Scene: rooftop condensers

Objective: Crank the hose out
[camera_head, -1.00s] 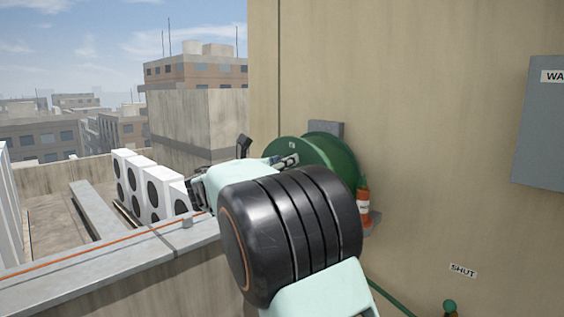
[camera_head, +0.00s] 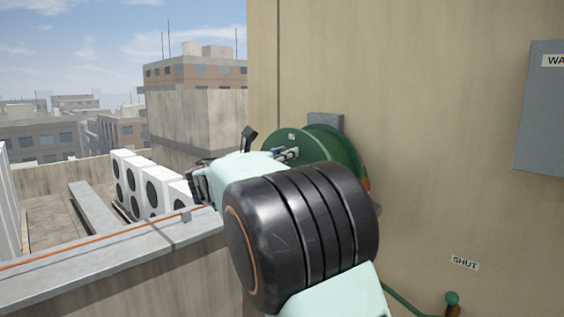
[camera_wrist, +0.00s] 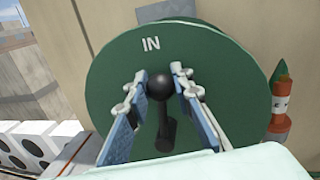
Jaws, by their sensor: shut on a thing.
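The green hose reel (camera_head: 328,148) is mounted on the tan wall, partly hidden behind my arm in the head view. In the wrist view its round face (camera_wrist: 226,72) fills the middle, with the word "IN" near the top. A black crank knob (camera_wrist: 160,86) with a dark arm below it stands on that face. My gripper (camera_wrist: 160,84) has its two fingers on either side of the knob, shut on it. In the head view the gripper (camera_head: 285,155) reaches the reel's front face. The green hose (camera_head: 402,299) shows low on the wall.
An orange hose nozzle with a white band (camera_wrist: 278,112) hangs right of the reel. A "SHUT" label (camera_head: 464,263) sits above a green valve handle (camera_head: 452,298). A grey cabinet (camera_head: 545,110) is at right. A parapet (camera_head: 120,255) and white condensers (camera_head: 140,185) lie left.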

